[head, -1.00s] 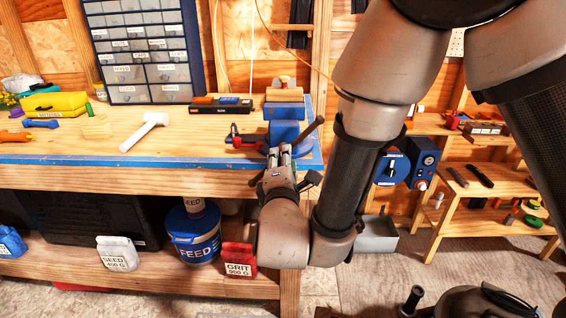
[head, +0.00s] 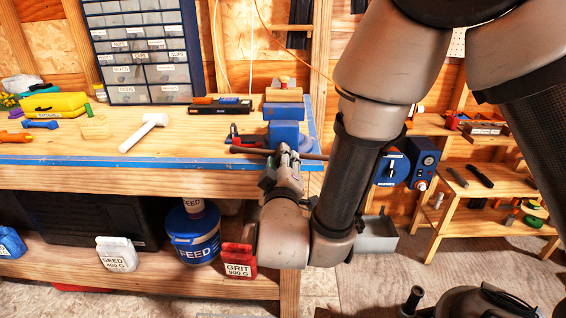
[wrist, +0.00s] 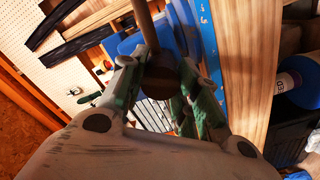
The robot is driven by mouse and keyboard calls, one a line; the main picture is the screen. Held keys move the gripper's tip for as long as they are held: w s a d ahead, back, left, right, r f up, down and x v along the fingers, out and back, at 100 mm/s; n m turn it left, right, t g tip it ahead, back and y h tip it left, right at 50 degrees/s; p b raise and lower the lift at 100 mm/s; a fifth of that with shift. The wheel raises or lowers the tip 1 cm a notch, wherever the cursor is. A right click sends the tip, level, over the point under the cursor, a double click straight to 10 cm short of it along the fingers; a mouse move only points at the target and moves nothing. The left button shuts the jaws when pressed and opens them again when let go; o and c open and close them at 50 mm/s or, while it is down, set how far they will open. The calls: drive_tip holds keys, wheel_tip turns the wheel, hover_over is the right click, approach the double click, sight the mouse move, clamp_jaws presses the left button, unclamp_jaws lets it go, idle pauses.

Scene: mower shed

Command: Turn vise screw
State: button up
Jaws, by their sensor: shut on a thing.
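The blue vise (head: 284,133) stands at the right front corner of the workbench. Its dark handle bar (head: 312,157) lies nearly level across the front of the vise. My gripper (head: 285,152) is at the middle of the bar, in front of the vise. In the wrist view my gripper (wrist: 158,88) is shut on the dark round vise screw (wrist: 160,76), one green-padded finger on each side. The bar (wrist: 147,28) runs up from the screw there. The fingers hide part of the screw in the head view.
A white mallet (head: 145,131), a yellow case (head: 53,104) and a black box (head: 221,106) are on the workbench (head: 75,150). Below are a blue feed bucket (head: 193,236) and a red grit bag (head: 238,259). A low shelf (head: 474,190) stands at the right.

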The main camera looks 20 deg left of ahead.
drive_tip(key=shift+s+f+m, duration=0.15)
drive_tip(key=shift+m, duration=1.85)
drive_tip(key=shift+s+f+m, duration=0.1)
drive_tip(key=shift+m, duration=1.9)
drive_tip(key=o, duration=1.1)
drive_tip(key=shift+c, duration=0.2)
drive_tip(key=v, duration=0.7)
drive_tip(key=shift+d+r+m, duration=0.2)
drive_tip(key=shift+d+m, duration=0.1)
